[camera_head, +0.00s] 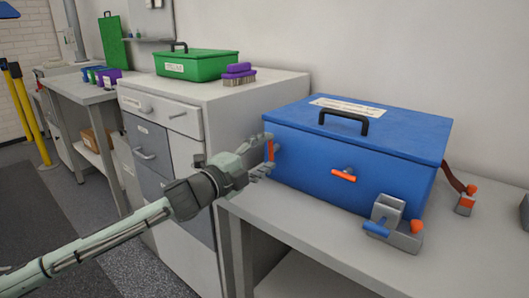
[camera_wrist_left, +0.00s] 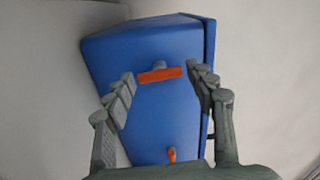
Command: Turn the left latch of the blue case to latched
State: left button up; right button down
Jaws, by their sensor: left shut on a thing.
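The blue case (camera_head: 345,150) sits closed on the grey bench, its black handle (camera_head: 343,122) on the lid. Its orange left latch (camera_head: 271,150) is on the left end face and stands upright in the head view. It also shows as an orange bar in the left wrist view (camera_wrist_left: 159,75). My left gripper (camera_head: 266,157) is at that end face, shut on the left latch, with its fingers (camera_wrist_left: 163,75) on either side of the bar. Another orange latch (camera_head: 343,175) lies nearly level on the front face. My right gripper is not in view.
A grey clamp with a blue handle (camera_head: 392,226) stands at the case's front right corner. A smaller orange-topped fitting (camera_head: 465,198) is to its right. A green case (camera_head: 196,65) and a purple brush (camera_head: 239,73) are on the cabinet behind.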

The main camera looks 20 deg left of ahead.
pick_arm(q)
jog(key=shift+m, duration=0.6)
jog(key=o, duration=1.1)
jog(key=shift+o, duration=0.2)
jog(key=v, duration=1.2)
jog(key=shift+w+r, duration=0.1)
jog(key=x, duration=1.2)
